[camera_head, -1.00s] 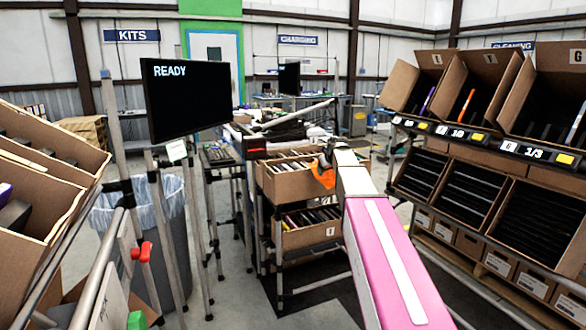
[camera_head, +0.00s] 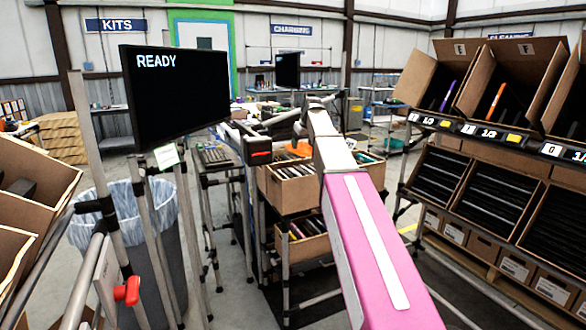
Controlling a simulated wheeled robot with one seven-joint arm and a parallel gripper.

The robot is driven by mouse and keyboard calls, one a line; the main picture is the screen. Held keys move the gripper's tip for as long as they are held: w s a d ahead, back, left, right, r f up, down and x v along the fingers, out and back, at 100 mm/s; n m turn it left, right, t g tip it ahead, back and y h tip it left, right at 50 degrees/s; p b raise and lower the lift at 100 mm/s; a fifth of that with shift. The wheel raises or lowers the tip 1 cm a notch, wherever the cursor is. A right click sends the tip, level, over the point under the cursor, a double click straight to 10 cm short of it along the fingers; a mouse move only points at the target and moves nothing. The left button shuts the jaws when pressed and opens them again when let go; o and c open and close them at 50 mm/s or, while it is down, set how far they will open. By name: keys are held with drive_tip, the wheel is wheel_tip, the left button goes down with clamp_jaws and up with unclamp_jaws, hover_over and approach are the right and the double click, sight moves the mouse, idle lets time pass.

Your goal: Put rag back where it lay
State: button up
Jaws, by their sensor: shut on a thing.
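The orange rag (camera_head: 299,149) shows just left of my arm, above the upper carton (camera_head: 292,192) of the rack in the middle. My gripper (camera_head: 300,138) is small and dark at the far end of my pink and pale arm. It is shut on the rag, which hangs below it. The fingertips are largely hidden. I cannot tell whether the rag touches the carton or its contents.
A lower carton (camera_head: 304,243) sits under the upper one. A black READY screen (camera_head: 172,97) and a lined bin (camera_head: 135,240) stand to the left. Tilted cartons (camera_head: 505,85) fill the rack at right. Bare floor lies between the racks.

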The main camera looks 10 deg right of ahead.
sight(306, 146)
drive_tip(key=shift+w+a, duration=0.2)
drive_tip(key=shift+f, duration=0.35)
wheel_tip(306, 146, down, 9)
drive_tip(key=o, duration=0.8)
drive_tip(key=shift+f, duration=0.1)
drive_tip(key=v, duration=1.2)
drive_tip(key=shift+w, duration=0.1)
